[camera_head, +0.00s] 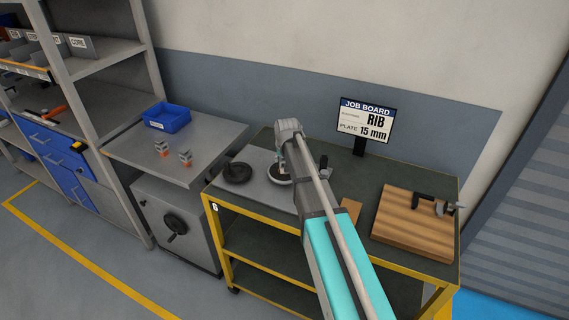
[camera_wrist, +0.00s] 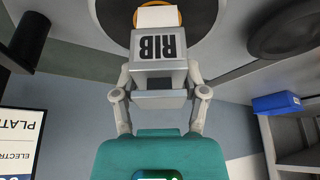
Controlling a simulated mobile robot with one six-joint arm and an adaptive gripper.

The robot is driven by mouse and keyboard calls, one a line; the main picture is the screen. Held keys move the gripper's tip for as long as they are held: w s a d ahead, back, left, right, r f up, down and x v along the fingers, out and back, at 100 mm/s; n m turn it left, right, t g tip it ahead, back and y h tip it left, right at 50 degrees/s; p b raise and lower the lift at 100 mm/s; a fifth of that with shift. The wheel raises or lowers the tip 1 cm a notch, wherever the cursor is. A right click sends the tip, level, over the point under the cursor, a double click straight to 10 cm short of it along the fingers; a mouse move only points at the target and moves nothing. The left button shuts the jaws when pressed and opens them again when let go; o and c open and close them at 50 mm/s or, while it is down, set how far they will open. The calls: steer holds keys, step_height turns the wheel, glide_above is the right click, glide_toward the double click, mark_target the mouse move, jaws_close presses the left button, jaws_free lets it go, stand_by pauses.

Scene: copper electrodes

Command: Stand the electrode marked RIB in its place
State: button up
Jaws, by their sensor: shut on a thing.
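The electrode marked RIB shows in the wrist view as a grey block (camera_wrist: 160,48) with its black lettering upside down. A pale and copper-coloured part (camera_wrist: 158,15) shows beyond the block at the top edge. My gripper (camera_wrist: 160,78) is shut on the block, one finger on each side. Behind the electrode is a dark round piece (camera_wrist: 205,15) with a pale ring. In the head view this ringed round piece (camera_head: 279,178) lies on the grey plate (camera_head: 258,192), and my arm hides most of the gripper. I cannot tell whether the electrode touches anything below.
The job board (camera_head: 366,121) reads RIB and PLATE 15 mm. A black disc (camera_head: 237,173) lies left of the ringed piece. A wooden board (camera_head: 405,232) with a dark tool is at right. Two more electrodes (camera_head: 162,148) (camera_head: 185,158) and a blue bin (camera_head: 167,118) stand on the side bench.

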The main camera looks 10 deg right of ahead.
jaws_close()
steer(key=shift+r, duration=0.1)
step_height(320, 180, up, 3)
steer(key=p, duration=0.3)
steer(key=shift+r+p, duration=0.15)
steer(key=shift+p, duration=0.15)
steer(key=s+d+r+p, duration=0.2)
steer(key=s+r+p, duration=0.7)
steer(key=s, duration=0.4)
steer(key=shift+s+d+r, duration=0.25)
steer(key=shift+s+d, duration=0.1)
steer(key=shift+d, duration=0.05)
